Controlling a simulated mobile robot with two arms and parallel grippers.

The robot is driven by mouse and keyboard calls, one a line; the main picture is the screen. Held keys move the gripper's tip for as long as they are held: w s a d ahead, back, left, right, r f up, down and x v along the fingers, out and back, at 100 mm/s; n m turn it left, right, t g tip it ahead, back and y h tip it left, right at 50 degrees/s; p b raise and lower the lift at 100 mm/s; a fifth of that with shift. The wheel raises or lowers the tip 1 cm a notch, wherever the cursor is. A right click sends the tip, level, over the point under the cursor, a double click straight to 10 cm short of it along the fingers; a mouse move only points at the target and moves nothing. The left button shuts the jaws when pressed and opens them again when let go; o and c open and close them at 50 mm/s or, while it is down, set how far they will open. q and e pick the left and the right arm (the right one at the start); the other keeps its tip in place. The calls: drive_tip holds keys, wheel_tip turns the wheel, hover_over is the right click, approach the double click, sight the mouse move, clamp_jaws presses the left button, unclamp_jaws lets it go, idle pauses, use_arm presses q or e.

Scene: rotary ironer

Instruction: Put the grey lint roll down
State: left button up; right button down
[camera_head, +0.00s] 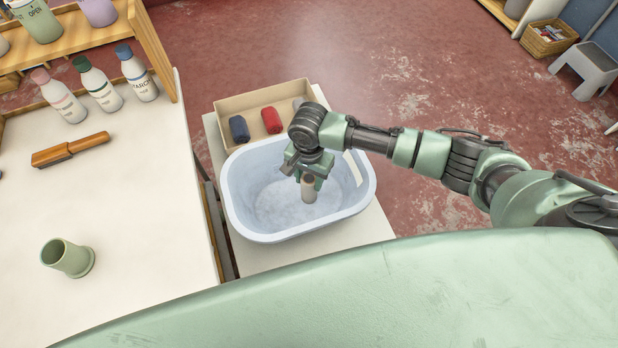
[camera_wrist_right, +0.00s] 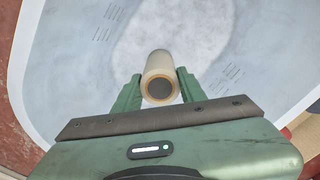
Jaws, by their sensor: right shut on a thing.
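The grey lint roll (camera_head: 309,189) is a short pale cylinder with a dark core at its end. It also shows in the right wrist view (camera_wrist_right: 160,72), between the two green fingers. My right gripper (camera_head: 308,177) is shut on it and holds it upright or nearly so, over the inside of the pale blue basin (camera_head: 243,216). I cannot tell whether the roll's lower end touches the basin floor. The basin also fills most of the right wrist view (camera_wrist_right: 60,70). My left gripper is not in view.
Behind the basin stands a shallow tan box (camera_head: 247,101) with a dark blue roll (camera_head: 239,129) and a red roll (camera_head: 271,120). The white table (camera_head: 130,220) at left bears a wooden brush (camera_head: 70,149), a green cup (camera_head: 68,257) and several bottles (camera_head: 97,84).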

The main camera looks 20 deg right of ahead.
drive_tip(key=shift+f, duration=0.1)
drive_tip(key=c, duration=0.8)
unclamp_jaws()
drive_tip(key=shift+c, duration=0.2)
wheel_tip(320, 180, up, 12)
drive_tip(key=shift+r+p, duration=0.2)
drive_tip(key=shift+p, duration=0.2)
